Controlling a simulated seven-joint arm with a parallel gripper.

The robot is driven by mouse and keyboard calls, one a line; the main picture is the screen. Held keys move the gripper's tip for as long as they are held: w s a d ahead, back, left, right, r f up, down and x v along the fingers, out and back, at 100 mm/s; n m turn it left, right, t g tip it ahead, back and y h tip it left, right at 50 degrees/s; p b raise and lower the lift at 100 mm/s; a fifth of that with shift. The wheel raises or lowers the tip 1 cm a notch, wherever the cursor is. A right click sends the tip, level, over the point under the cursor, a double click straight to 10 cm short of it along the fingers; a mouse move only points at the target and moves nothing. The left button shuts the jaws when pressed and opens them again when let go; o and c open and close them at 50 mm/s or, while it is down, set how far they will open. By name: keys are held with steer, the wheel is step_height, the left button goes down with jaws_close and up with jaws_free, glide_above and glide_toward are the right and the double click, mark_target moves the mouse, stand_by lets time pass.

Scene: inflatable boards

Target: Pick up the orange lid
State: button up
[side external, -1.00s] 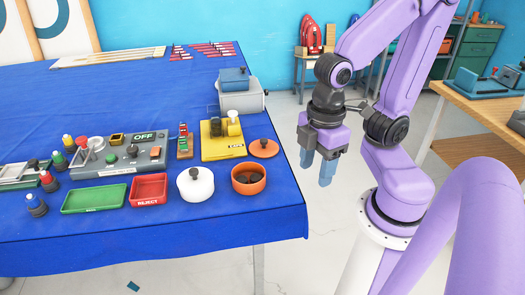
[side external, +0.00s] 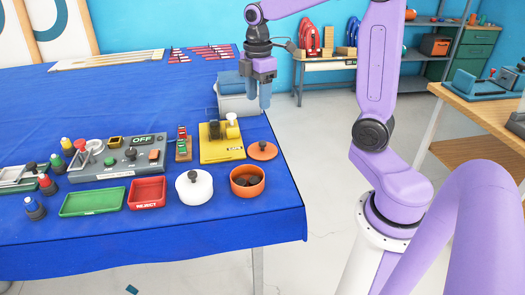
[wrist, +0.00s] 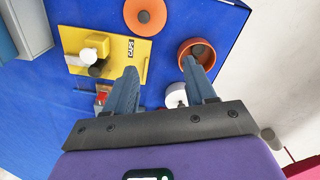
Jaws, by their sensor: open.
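The orange lid (side external: 262,151) is a flat disc with a small dark knob, lying on the blue table near its right edge. It also shows at the top of the wrist view (wrist: 146,17). The orange pot (side external: 247,186) stands open just in front of it with dark pieces inside. My gripper (side external: 258,106) is open and empty, high above the back right of the table and apart from the lid. In the wrist view its two fingers (wrist: 165,85) are spread, with nothing between them.
A yellow fixture (side external: 221,152) stands left of the lid, and a grey-blue box (side external: 240,103) is behind it. A white lidded pot (side external: 195,188), a red REJECT tray (side external: 148,193) and a green tray (side external: 93,202) line the front. The back middle of the blue table (side external: 110,95) is clear.

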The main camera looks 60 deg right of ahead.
steer(key=w+d, duration=0.2)
steer(key=d, duration=0.2)
glide_above(262, 142)
step_height(262, 142, down, 12)
steer(key=shift+d+r, duration=0.1)
steer(key=shift+r, duration=0.15)
steer(key=shift+s+f, duration=0.1)
steer(key=shift+f, duration=2.65)
jaws_close()
